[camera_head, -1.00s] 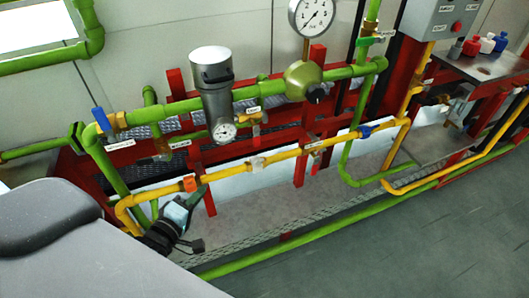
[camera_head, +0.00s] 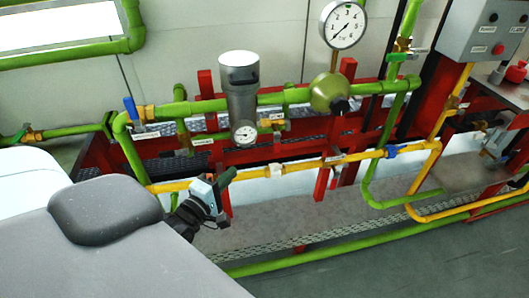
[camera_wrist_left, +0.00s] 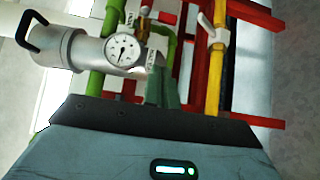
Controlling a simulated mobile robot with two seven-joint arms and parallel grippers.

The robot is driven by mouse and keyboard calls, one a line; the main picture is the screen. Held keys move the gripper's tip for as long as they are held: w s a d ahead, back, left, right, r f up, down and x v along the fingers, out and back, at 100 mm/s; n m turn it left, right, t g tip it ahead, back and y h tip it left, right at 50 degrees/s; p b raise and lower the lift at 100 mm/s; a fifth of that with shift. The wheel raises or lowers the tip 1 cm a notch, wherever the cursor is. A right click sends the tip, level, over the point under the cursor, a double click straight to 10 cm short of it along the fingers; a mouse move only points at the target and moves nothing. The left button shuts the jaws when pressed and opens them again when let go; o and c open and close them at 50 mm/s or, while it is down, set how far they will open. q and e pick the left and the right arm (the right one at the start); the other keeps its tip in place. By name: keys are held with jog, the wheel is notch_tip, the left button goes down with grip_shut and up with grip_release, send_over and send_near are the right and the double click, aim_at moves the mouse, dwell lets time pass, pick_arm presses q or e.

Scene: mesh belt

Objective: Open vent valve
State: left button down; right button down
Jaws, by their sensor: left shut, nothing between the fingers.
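The labels are too small to read, so I cannot tell which valve is the vent valve. A blue-handled valve (camera_head: 130,108) sits on the green pipe at the left. Another blue-handled valve (camera_head: 393,151) is on the yellow pipe (camera_head: 318,162). A white-handled valve (camera_head: 277,169) is on the same pipe, right of my left gripper. My left gripper (camera_head: 227,178) is shut and empty, in front of the yellow pipe's left part; contact is unclear. Its shut fingers also show in the left wrist view (camera_wrist_left: 163,88), pointing toward the pipes. My right gripper is not in view.
A grey cylinder (camera_head: 239,85) with a small gauge (camera_head: 245,134) stands above my gripper. A large dial gauge (camera_head: 343,24) and green regulator (camera_head: 329,92) are to its right. Red frame posts (camera_head: 322,184) stand behind the pipes. A grey control box (camera_head: 488,30) is at right.

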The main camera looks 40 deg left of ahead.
pick_arm(q)
send_near(277, 142)
jog(key=w+a+f, duration=0.2)
jog(key=w+a, duration=0.1)
jog(key=a, duration=0.2)
jog(key=w+d+p, duration=0.1)
jog(key=w+d, duration=0.1)
jog(key=w, duration=0.1)
jog(key=shift+d+r, duration=0.15)
jog(key=shift+d, duration=0.15)
jog(key=shift+w+d+f+n+t+b, duration=0.1)
jog(key=shift+f+n+t+b, duration=0.2)
jog(key=shift+b, duration=0.2)
